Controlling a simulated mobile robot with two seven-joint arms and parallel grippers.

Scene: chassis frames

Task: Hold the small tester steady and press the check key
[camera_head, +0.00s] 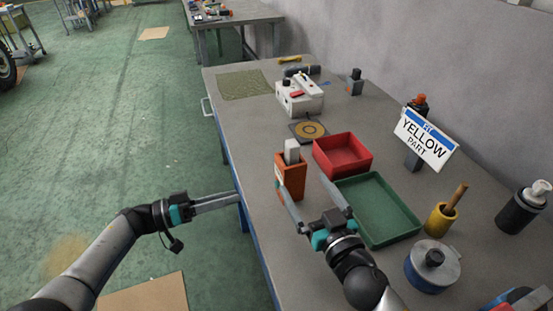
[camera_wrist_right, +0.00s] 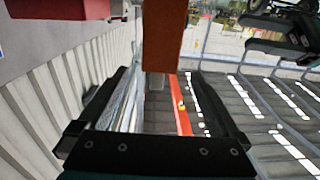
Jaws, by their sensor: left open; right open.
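An orange upright box (camera_head: 290,181) with a pale grey block (camera_head: 292,151) at its top stands near the table's left edge. A white box (camera_head: 299,96) with a dark knob and a red part sits farther back; I cannot tell which of the two is the tester. My right gripper (camera_head: 302,184) is open, its fingers pointing toward the orange box. In the right wrist view an orange block (camera_wrist_right: 165,36) shows ahead, between the open fingers; contact cannot be told. My left gripper (camera_head: 239,198) is open and empty, beside the table's left edge.
On the table (camera_head: 248,128) are a red tray (camera_head: 343,155), a green tray (camera_head: 379,209), a round-marked pad (camera_head: 310,131), a yellow cup (camera_head: 440,219) and a grey canister (camera_head: 432,267). A "YELLOW PART" sign (camera_head: 426,139) stands at the right. The table's left side is mostly clear.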

